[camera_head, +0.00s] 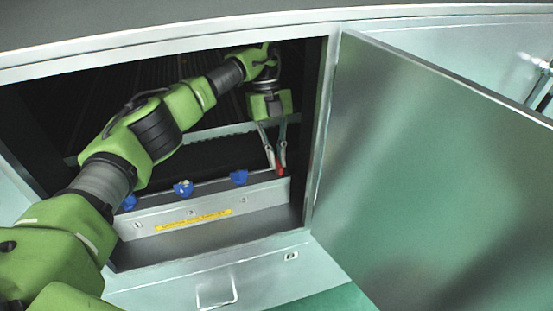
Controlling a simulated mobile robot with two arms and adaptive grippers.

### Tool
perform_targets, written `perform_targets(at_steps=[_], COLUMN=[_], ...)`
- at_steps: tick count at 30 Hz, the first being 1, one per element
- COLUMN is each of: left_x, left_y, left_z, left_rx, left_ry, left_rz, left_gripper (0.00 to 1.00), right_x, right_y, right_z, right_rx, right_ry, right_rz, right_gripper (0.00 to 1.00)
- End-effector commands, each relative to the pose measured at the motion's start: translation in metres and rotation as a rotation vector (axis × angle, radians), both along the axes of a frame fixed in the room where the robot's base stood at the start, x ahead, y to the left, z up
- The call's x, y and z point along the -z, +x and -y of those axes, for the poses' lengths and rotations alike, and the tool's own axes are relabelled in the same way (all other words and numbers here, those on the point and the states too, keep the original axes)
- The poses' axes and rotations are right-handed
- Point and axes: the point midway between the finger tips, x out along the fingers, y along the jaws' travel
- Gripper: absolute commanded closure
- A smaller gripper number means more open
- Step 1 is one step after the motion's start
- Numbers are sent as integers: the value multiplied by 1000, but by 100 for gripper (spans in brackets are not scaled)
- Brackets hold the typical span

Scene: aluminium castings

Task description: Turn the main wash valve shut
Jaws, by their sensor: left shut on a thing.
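My left gripper (276,163) reaches into the open cabinet from the left and points down. Its fingers are shut on a small red handle (280,171) at the right end of the valve row; I take this to be the main wash valve. The fingers hide most of it, so its turn angle cannot be told. My right gripper is not in view.
The valves sit on a metal box (262,198) with a yellow label strip (193,220). The cabinet door (430,170) stands wide open on the right. The cabinet's right frame post (322,130) is close to my gripper. A toothed rail (215,132) runs behind the valves.

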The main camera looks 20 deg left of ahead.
Motion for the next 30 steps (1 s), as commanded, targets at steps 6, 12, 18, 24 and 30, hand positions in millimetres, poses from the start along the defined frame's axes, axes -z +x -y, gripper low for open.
perform_targets(at_steps=[6, 12, 18, 24, 30], left_x=[4, 4, 4, 3, 2], left_y=[0, -1, 0, 0, 0], left_z=[-1, -1, -1, -1, 0], left_rx=[47, 59, 59, 58, 58], left_ry=[6, 5, 5, 5, 2], left_rz=[-3, -3, -3, -2, 0], left_gripper=[100, 100, 100, 75, 75], right_x=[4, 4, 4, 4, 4], right_y=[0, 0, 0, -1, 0], right_z=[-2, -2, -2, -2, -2], right_rx=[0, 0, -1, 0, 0], right_ry=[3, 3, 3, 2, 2], right_rz=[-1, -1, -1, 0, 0], right_gripper=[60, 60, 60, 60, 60])
